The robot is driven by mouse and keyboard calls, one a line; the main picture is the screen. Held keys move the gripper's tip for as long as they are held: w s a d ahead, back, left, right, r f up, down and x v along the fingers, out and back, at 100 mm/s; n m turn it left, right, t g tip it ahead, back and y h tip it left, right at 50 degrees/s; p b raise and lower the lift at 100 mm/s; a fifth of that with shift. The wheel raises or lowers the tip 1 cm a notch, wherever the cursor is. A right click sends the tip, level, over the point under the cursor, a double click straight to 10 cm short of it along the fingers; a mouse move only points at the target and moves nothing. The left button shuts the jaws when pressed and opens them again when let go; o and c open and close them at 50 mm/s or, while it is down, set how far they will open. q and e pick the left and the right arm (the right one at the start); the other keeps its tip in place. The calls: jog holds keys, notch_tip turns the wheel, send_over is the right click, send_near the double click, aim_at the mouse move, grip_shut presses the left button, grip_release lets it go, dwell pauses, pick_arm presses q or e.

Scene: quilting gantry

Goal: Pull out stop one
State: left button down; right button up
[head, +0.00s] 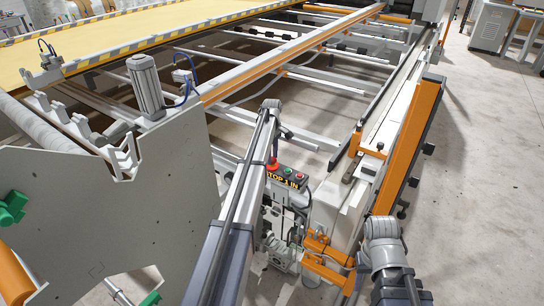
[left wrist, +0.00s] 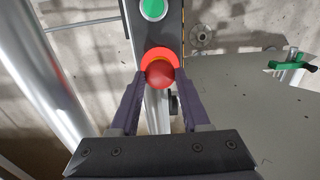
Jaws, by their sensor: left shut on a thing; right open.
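The stop is a red mushroom button on a dark control box (head: 290,178) whose label appears to read "STOP 1 IN". In the left wrist view the round red button (left wrist: 160,73) has a brighter red-orange collar behind it. My left gripper (left wrist: 160,84) has its two dark fingers on either side of the button and is shut on it. In the head view the red button (head: 273,163) shows beside my left arm, but the fingers are too small or hidden to make out.
A green button (left wrist: 153,9) sits on the same box. A large grey side plate (head: 150,210) stands to the left. Orange brackets (head: 322,248) and an orange rail (head: 410,145) lie to the right. Open concrete floor (head: 480,170) is beyond the rail.

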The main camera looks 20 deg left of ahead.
pick_arm(q)
notch_tip(320, 180, up, 2)
jog(key=shift+p, duration=1.05)
jog(key=shift+f, duration=0.15)
jog(key=shift+c, duration=1.8)
grip_release()
jog(key=shift+r, duration=0.2)
notch_tip(320, 180, up, 8)
jog(key=p, duration=0.7)
jog(key=shift+f, duration=0.25)
